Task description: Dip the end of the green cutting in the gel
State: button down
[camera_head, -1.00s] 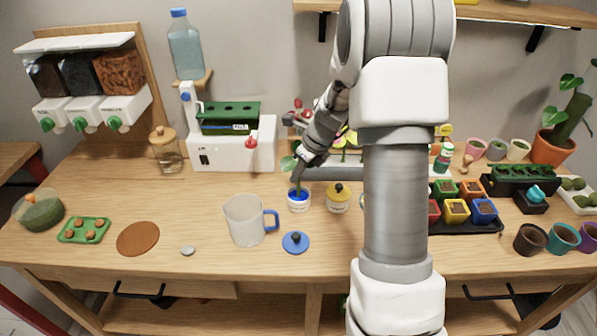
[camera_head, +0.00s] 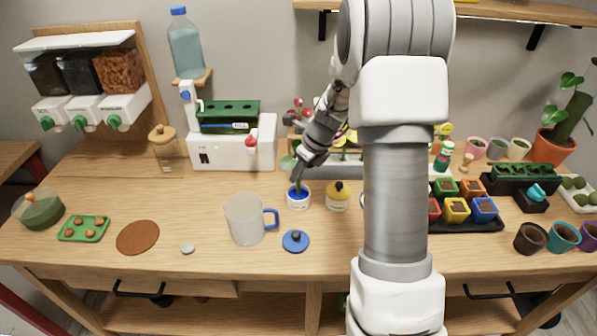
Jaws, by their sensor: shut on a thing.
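My gripper (camera_head: 302,160) is above the small white-and-blue gel jar (camera_head: 298,201) in the middle of the table. It is shut on the green cutting (camera_head: 297,182), which hangs down with a leaf (camera_head: 288,163) showing left of the gripper. The cutting's lower end is at the jar's mouth and appears to be inside it; how deep it sits cannot be told. Blue gel (camera_head: 298,193) shows in the open jar. A blue lid with a dark knob (camera_head: 295,241) lies on the table in front of the jar.
A clear mug with a blue handle (camera_head: 246,219) stands left of the jar. A yellow-lidded jar (camera_head: 338,196) stands close on its right. A white dispenser box (camera_head: 233,146) is behind. A tray of coloured pots (camera_head: 466,226) is to the right.

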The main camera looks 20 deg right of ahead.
jog(key=shift+f, duration=0.5)
dwell(1.3)
notch_tip(320, 180, up, 7)
jog(key=p, duration=0.6)
jog(key=shift+r+p, duration=0.15)
jog(key=shift+p, duration=0.15)
jog(key=shift+s, duration=0.1)
dwell(0.6)
